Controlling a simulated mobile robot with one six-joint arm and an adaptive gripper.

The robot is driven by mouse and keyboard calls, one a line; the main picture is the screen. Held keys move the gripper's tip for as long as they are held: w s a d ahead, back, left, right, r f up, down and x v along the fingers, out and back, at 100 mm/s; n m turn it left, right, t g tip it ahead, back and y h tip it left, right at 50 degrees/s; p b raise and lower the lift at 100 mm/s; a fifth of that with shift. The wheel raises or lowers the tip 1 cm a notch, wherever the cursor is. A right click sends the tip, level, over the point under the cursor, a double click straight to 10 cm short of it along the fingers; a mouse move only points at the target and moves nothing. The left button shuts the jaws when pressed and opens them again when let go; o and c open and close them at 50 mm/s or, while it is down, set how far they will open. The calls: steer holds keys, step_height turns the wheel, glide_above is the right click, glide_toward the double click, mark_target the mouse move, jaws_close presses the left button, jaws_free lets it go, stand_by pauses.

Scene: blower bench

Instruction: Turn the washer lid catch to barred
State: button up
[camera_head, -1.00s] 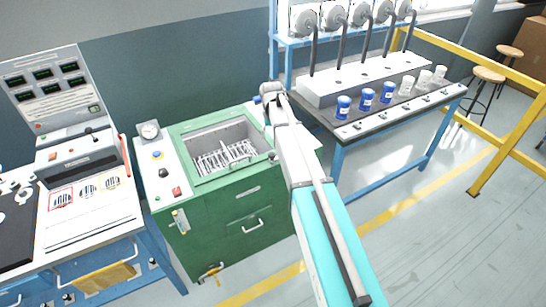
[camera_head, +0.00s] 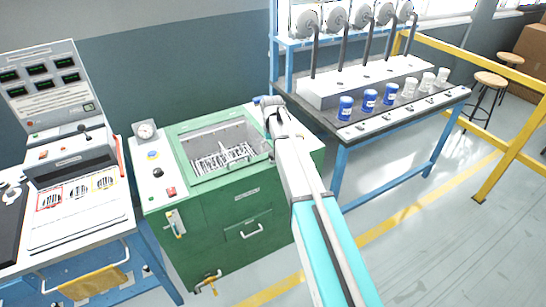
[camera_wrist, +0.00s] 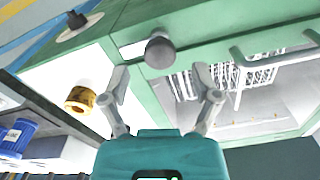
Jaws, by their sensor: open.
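The washer is a green cabinet (camera_head: 230,232) with an open tub holding a wire rack (camera_head: 222,160). I cannot tell for sure which fitting is its lid catch. In the wrist view, a round grey knob (camera_wrist: 160,52) stands at the tub's rim, just beyond my fingertips. A brass-coloured round fitting (camera_wrist: 82,100) sits on the white top panel to the left of my fingers. My gripper (camera_wrist: 163,82) is open and empty, fingers spread, touching nothing that I can see. In the head view my arm hides most of the washer's right side.
A bench (camera_head: 400,118) with blue and white jars stands right of the washer. A control console (camera_head: 68,150) stands to the left. A yellow rail (camera_head: 510,150) bounds the floor at right.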

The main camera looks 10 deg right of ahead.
steer(key=shift+f+b, duration=0.85)
steer(key=shift+f, duration=0.35)
